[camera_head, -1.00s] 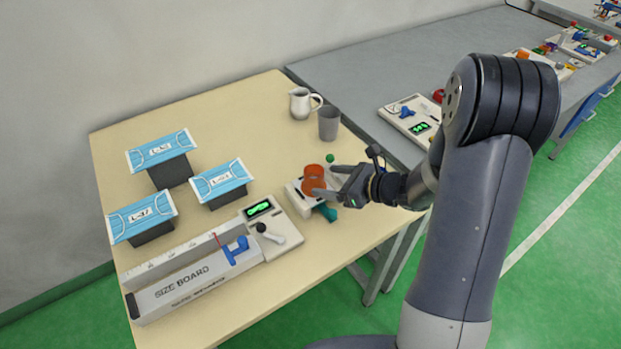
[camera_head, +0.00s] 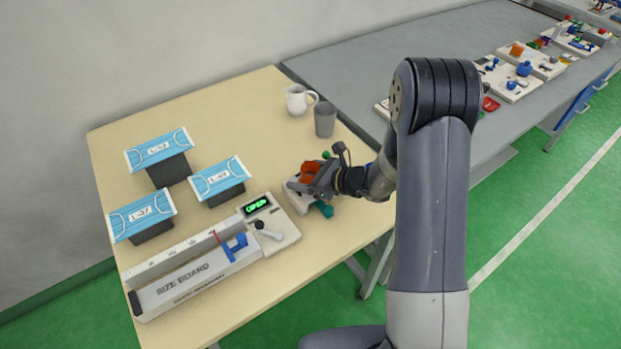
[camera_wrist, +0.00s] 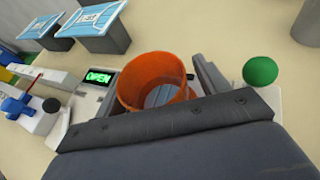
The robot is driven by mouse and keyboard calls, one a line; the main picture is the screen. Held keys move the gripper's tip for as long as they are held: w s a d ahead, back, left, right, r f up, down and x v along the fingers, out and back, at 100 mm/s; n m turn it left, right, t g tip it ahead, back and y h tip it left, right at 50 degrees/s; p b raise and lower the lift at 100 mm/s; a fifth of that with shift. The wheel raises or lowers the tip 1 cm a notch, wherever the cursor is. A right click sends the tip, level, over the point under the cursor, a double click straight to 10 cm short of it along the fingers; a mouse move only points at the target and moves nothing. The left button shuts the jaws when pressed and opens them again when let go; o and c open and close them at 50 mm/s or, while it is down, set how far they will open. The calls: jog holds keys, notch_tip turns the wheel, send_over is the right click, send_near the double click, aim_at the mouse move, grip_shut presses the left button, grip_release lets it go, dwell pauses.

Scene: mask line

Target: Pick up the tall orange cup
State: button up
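The orange cup (camera_head: 309,169) stands on a small light-coloured device near the table's right edge. In the wrist view the open-topped orange cup (camera_wrist: 152,84) fills the middle, and something pale blue and white shows inside it. My gripper (camera_head: 318,182) is right at the cup, covering part of it from the right. In the wrist view one dark finger lies close along the cup's right side. The other finger is not clearly visible, so I cannot tell whether the fingers press on the cup.
A grey cup (camera_head: 325,120) and a white jug (camera_head: 298,100) stand behind. A green ball (camera_wrist: 260,71) is right of the cup. A size board (camera_head: 196,277) with a green display lies left, near several masks (camera_head: 160,150) on dark blocks. A grey table (camera_head: 400,60) adjoins.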

jog(key=c, duration=1)
jog(key=shift+r, duration=0.1)
